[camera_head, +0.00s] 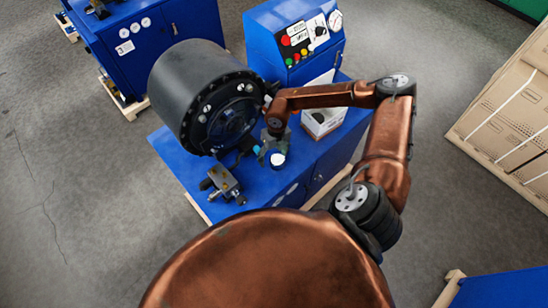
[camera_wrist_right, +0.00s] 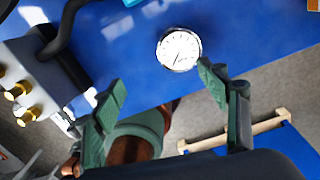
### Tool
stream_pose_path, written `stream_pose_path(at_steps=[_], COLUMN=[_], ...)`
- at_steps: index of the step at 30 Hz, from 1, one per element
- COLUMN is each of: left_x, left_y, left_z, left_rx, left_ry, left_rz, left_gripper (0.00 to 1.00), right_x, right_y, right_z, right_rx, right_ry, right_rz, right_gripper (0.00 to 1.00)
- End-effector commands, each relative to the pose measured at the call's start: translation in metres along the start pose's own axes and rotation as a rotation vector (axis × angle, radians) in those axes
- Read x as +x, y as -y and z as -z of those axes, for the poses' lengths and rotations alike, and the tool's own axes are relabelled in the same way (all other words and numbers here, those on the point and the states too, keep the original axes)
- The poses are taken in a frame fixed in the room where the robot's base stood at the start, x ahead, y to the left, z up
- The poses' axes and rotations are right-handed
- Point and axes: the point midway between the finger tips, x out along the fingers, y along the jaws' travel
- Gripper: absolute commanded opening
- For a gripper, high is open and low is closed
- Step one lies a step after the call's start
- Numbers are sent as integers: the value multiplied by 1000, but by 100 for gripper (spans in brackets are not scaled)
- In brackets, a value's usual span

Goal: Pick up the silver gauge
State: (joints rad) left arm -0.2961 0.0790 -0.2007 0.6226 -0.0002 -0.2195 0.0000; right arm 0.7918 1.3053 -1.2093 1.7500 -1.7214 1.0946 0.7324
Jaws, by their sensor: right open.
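The silver gauge (camera_wrist_right: 179,48), round with a white dial and a thin needle, lies face up on the blue bench top (camera_wrist_right: 135,75) in the right wrist view. It also shows as a small white disc in the head view (camera_head: 278,159), close by my right gripper (camera_head: 268,148). In the right wrist view my right gripper (camera_wrist_right: 160,93) is open, its two green fingers wide apart with nothing between them. The gauge appears beyond the fingertips, nearer the right finger; I cannot tell the exact gap. My left gripper is not in view.
A large black crimper drum (camera_head: 185,85) stands left of the gripper. A grey valve block with brass fittings (camera_head: 222,184) sits at the bench front. A white box (camera_head: 325,115) and a blue control panel (camera_head: 295,40) are behind. A cardboard crate (camera_head: 510,110) stands right.

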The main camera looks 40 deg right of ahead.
Motion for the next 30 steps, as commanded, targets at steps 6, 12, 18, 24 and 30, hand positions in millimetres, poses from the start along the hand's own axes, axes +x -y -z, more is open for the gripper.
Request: stream_pose_path(at_steps=[6, 12, 18, 24, 30], left_x=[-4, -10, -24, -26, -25], left_y=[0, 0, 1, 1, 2], left_z=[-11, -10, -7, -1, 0], left_rx=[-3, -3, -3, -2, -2], left_ry=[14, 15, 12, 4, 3], left_rz=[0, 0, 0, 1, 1], left_gripper=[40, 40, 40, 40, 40], right_x=[5, 25, 53, 72, 73], right_y=[28, 29, 32, 34, 34], right_z=[-3, -4, -8, -7, -8], right_rx=[9, 9, 10, 10, 10], right_ry=[-4, -4, -4, -3, -2], right_rz=[78, 75, 73, 72, 72], right_gripper=[68, 68, 68, 68, 68])
